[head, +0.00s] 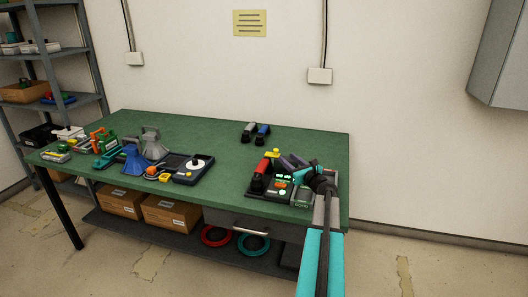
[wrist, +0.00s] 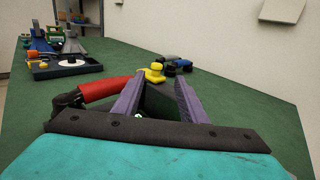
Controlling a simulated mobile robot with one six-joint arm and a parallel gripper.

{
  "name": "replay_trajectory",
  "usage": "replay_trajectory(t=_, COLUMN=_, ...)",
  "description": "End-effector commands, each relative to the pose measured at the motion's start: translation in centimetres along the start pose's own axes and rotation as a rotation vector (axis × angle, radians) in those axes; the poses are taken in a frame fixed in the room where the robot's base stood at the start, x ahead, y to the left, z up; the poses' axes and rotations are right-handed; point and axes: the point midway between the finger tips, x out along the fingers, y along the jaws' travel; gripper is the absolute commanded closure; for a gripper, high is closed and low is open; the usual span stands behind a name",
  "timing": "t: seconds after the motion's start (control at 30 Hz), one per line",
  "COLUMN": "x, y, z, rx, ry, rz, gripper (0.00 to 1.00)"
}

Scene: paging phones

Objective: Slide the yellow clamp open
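The yellow clamp (head: 274,151) is a small knobbed piece at the back of the phone station on the right of the bench. In the wrist view the yellow clamp (wrist: 155,74) shows just beyond and between my fingertips; I cannot tell whether they touch it. My gripper (head: 291,160) reaches over the phone station from the right. In the wrist view its two purple fingers (wrist: 160,78) stand apart with nothing seen held between them. A red handset (head: 263,166) lies left of the fingers, and also shows close to the left finger in the wrist view (wrist: 113,88).
The phone station has a dark base with lit green parts (head: 284,180). Two handsets, one grey, one blue (head: 263,130), lie behind it. A black tray with a white disc (head: 194,170) and several tools stand on the left. The green bench (head: 225,145) is bare in the middle.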

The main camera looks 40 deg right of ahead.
Motion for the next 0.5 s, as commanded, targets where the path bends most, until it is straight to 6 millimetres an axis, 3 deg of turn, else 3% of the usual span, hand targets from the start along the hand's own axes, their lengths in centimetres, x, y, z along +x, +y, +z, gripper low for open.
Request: replay_trajectory(t=0.5, x=1.2, y=1.9, z=-0.1, rx=0.0, ry=0.0, rz=0.024, gripper=0.62)
